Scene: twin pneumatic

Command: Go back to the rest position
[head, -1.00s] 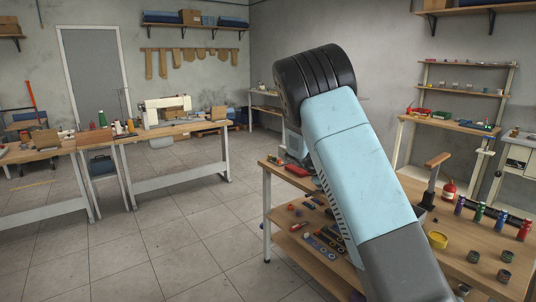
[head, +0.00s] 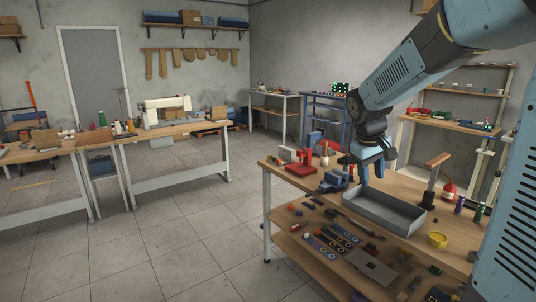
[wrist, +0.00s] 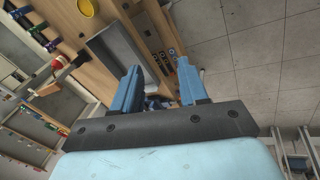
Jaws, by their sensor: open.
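My gripper (head: 372,172) hangs at the end of my blue arm above the wooden workbench, at the back left of a grey tray. In the wrist view my gripper (wrist: 158,88) shows two blue fingers spread apart with nothing between them. The grey tray (head: 385,212) lies on the bench top and looks empty; it also shows in the wrist view (wrist: 112,42) beyond the left finger.
A lower shelf holds several small parts. The tiled floor at left (head: 190,235) is clear.

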